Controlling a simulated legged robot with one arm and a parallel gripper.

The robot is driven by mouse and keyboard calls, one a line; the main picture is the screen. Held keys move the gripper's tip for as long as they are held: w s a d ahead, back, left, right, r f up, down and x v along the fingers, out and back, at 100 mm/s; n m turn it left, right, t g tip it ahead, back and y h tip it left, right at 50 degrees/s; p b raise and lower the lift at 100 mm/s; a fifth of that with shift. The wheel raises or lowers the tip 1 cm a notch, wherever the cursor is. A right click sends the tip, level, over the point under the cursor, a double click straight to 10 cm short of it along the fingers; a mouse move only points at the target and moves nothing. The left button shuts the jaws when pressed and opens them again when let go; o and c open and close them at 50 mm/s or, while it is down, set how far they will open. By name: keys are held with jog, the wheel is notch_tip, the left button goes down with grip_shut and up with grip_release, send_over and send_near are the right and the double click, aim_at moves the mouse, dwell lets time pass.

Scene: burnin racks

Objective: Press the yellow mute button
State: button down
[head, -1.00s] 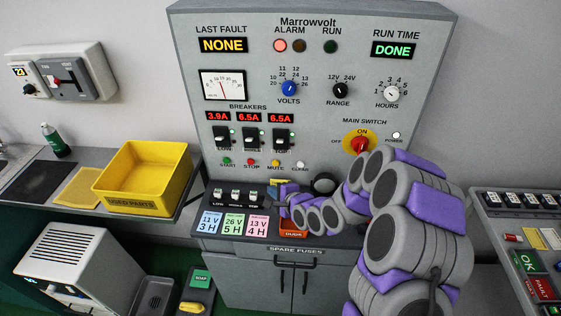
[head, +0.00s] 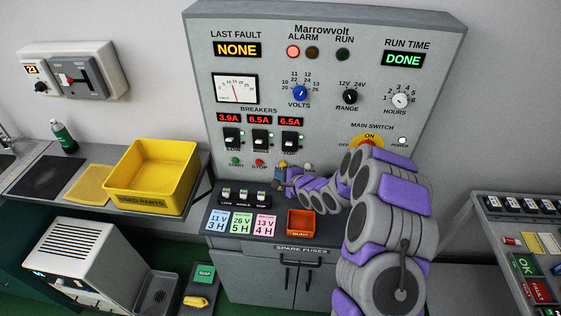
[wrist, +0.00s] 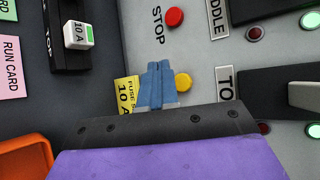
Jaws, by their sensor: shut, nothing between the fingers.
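The yellow mute button (wrist: 183,82) shows in the wrist view, just right of my gripper (wrist: 157,68). The gripper's blue fingers are closed together with nothing between them. Their tips lie beside the button in the picture; I cannot tell whether they touch it or the panel. In the head view my gripper (head: 281,179) is in front of the panel, just below the button row, and the mute button (head: 283,163) is small and partly crowded by it. The red stop button (wrist: 174,17) is beyond the mute button in the wrist view.
The control panel (head: 330,25) has a lit red alarm lamp (head: 293,51) and breaker switches (head: 261,139) above the buttons. Below are a fuse holder (head: 245,197), an orange bin (head: 301,223) and cards. A yellow used parts tray (head: 150,202) stands left.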

jog(key=shift+w+d+p, duration=0.4)
jog(key=shift+w+d, duration=0.1)
jog(key=shift+d, duration=0.3)
dwell(0.5)
jog(key=shift+a, duration=0.1)
jog(key=shift+a, duration=0.35)
jog(key=shift+d, duration=0.35)
jog(key=shift+w+a+r+p, duration=0.2)
jog(key=shift+a+p, duration=0.1)
jog(key=shift+p, duration=0.15)
